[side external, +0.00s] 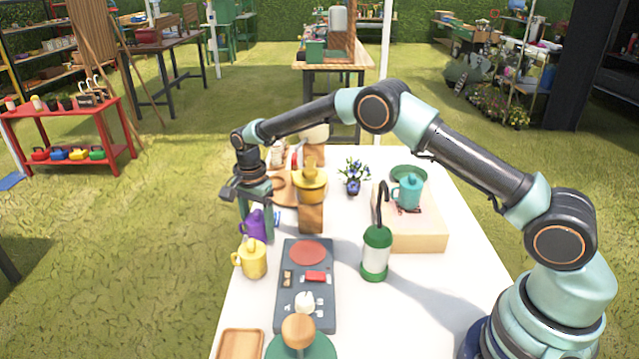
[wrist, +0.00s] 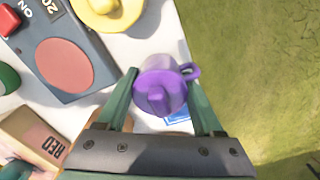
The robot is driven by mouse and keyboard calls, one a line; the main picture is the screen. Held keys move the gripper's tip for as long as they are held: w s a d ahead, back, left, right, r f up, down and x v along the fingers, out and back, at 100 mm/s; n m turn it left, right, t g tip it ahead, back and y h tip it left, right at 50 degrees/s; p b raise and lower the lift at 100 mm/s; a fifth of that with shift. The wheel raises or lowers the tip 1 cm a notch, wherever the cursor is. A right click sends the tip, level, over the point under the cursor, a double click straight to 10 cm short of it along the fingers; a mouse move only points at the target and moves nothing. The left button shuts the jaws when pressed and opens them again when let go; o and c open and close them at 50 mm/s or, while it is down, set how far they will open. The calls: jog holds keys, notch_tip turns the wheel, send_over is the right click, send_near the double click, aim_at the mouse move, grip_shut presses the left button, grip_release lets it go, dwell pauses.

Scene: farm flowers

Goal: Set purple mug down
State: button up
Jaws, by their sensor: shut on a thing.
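The purple mug (side external: 253,226) has a lid with a knob and is upright near the table's left edge. In the wrist view the purple mug (wrist: 160,92) sits between the two green fingers, its handle pointing right. My gripper (side external: 255,222) points down and is shut on the mug. In the wrist view the fingers of my gripper (wrist: 163,80) flank it on both sides. I cannot tell whether its base touches the white table (side external: 420,300). A blue-and-white card (wrist: 178,118) shows partly beside the mug.
A yellow mug (side external: 252,259) stands close in front. A grey panel with a red disc (side external: 307,252) lies to its right. Grass lies beyond the left edge.

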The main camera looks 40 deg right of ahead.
jog(key=shift+f, duration=0.2)
jog(key=o, duration=1.5)
jog(key=shift+f, duration=0.1)
jog(key=shift+c, duration=0.2)
